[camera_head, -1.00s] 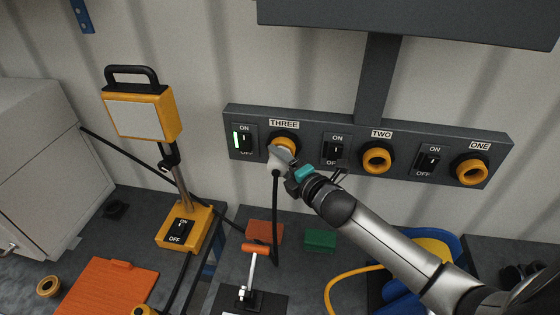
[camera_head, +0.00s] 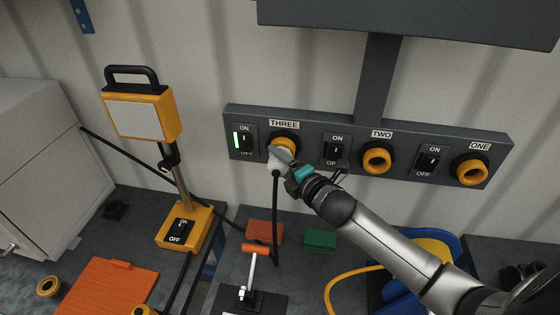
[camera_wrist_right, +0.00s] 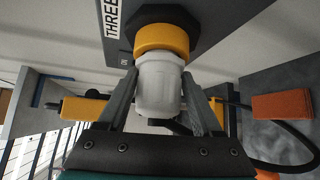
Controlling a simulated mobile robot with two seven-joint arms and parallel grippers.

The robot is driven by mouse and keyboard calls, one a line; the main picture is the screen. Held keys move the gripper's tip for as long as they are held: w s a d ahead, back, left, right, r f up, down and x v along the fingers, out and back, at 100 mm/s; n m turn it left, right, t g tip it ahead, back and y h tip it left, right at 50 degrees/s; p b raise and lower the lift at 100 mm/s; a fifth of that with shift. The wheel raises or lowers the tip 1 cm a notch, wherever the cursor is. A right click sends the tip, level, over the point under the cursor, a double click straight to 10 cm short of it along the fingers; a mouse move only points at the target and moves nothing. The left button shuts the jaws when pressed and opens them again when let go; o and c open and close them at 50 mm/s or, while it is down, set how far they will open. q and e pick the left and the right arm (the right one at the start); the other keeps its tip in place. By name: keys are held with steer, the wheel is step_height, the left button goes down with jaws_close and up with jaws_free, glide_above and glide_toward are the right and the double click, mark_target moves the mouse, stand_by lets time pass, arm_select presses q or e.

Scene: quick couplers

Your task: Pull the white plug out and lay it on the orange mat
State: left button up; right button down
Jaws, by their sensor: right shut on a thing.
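The white plug (camera_head: 277,161) sits in the yellow-ringed socket (camera_head: 285,144) labelled THREE, with its black cable hanging down. My right gripper (camera_head: 283,159) is shut on the plug. In the right wrist view the white plug (camera_wrist_right: 160,88) is between the two fingers, up against the yellow ring (camera_wrist_right: 160,38). The orange mat (camera_head: 105,285) lies on the bench at the lower left and looks bare. My left gripper does not show.
The switch (camera_head: 243,140) beside socket THREE has a lit green strip. Sockets TWO (camera_head: 376,159) and ONE (camera_head: 472,170) are empty. A yellow work lamp (camera_head: 140,115) and an orange-handled lever (camera_head: 254,249) stand left of my arm.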

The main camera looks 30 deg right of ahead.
mark_target(275, 172)
steer(key=shift+s+a, duration=0.1)
steer(key=shift+a, duration=0.05)
steer(key=shift+s+a, duration=0.1)
steer(key=shift+s+a+r+p, duration=0.1)
steer(key=shift+s+a+p, duration=0.3)
steer(key=shift+s, duration=0.2)
steer(key=shift+s+a+p, duration=0.35)
steer(key=shift+s+a, duration=0.15)
steer(key=shift+s, duration=0.2)
steer(key=shift+s+a+p, duration=0.4)
steer(key=shift+s+a, duration=0.2)
steer(key=shift+s, duration=0.2)
steer(key=shift+s+a, duration=0.65)
steer(key=shift+s, duration=0.2)
